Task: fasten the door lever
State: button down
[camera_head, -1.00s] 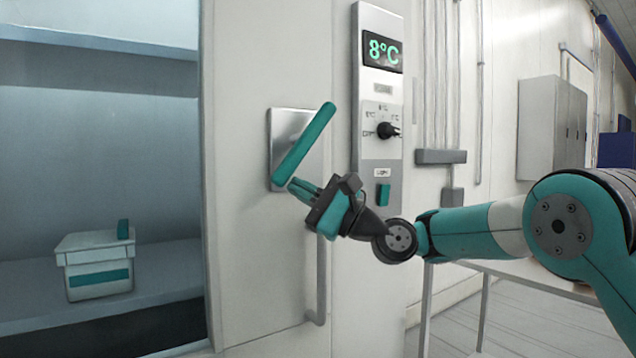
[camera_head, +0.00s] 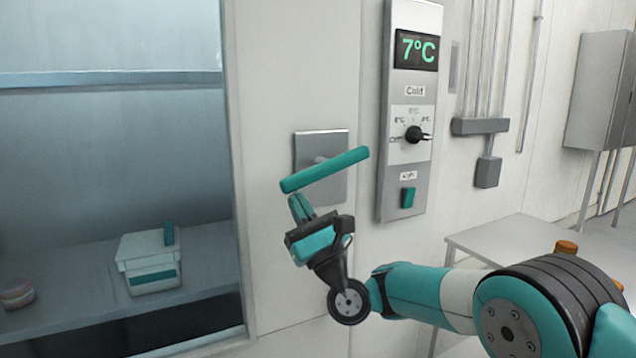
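The teal door lever (camera_head: 325,169) sits on a square metal plate (camera_head: 338,190) on the pale door. It is tilted, close to level, with its right end higher than its left end. My gripper (camera_head: 299,206) is just below the left part of the lever, its teal fingers pointing up at it. The fingers look close together, with nothing visible between them. I cannot tell whether they touch the lever or how far apart they are.
A tall control panel (camera_head: 412,75) reading 7°C, with a black knob (camera_head: 413,134) and teal switch (camera_head: 408,197), is right of the lever. A table (camera_head: 500,232) stands at right.

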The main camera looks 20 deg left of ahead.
jog(key=m+t+p, duration=0.1)
jog(key=r+m+t+h+p, duration=0.1)
jog(key=m, duration=0.1)
jog(key=r+m+t+h+p, duration=0.1)
jog(key=t, duration=0.1)
jog(key=shift+s+a+r+m+p, duration=0.15)
jog(key=shift+s+a+m+p, duration=0.2)
jog(key=shift+s+m+p, duration=0.05)
jog(key=shift+r+p, duration=0.1)
jog(key=shift+p, duration=0.5)
jog(key=shift+s+a+r+p, duration=0.1)
jog(key=shift+a+r+p, duration=0.05)
jog(key=shift+r+p, duration=0.15)
jog(key=b, duration=2.1)
send_near(289, 185)
notch_tip(289, 185, down, 5)
jog(key=s+b, duration=0.1)
jog(key=b, duration=0.2)
jog(key=shift+f, duration=0.3)
jog(key=shift+d, duration=0.2)
